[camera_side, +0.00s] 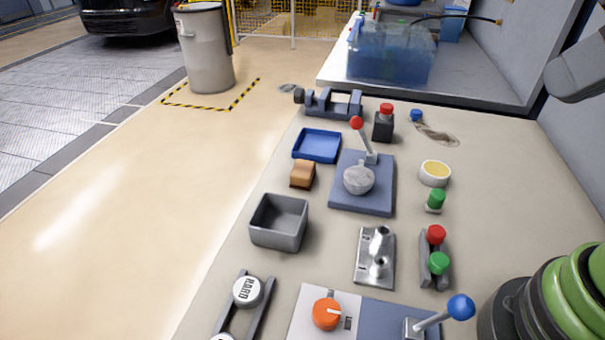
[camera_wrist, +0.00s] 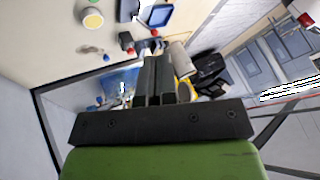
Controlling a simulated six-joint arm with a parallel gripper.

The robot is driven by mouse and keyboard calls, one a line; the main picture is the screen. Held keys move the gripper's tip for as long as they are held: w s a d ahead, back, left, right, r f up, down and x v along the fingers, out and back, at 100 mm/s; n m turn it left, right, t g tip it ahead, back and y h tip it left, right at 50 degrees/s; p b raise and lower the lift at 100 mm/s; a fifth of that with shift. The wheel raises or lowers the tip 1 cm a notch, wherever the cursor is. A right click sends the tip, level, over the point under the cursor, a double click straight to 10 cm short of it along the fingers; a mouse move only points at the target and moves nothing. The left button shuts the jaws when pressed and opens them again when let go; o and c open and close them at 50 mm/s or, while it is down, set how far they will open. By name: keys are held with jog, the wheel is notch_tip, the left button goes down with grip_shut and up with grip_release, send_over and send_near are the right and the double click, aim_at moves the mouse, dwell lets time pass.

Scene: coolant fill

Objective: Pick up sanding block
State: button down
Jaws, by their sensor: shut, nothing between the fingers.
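The sanding block appears to be the small orange-brown block (camera_side: 303,174) in the side view. It lies on the bench between the blue tray (camera_side: 317,146) and the grey open bin (camera_side: 279,222), left of the blue-grey lever plate. I cannot make the block out in the wrist view. My gripper (camera_wrist: 154,62) shows in the wrist view with its dark fingers together and nothing between them. The fingers point away from the block, over the far end of the bench.
A lever with a red knob (camera_side: 356,123) rises behind the block's right. A vise (camera_side: 330,103) and a red-topped button box (camera_side: 383,124) stand farther back. A yellow-filled bowl (camera_side: 435,173) sits to the right. A blue tank (camera_side: 391,52) stands beyond the bench.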

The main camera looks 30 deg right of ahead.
jog(key=shift+c, duration=0.6)
grip_release()
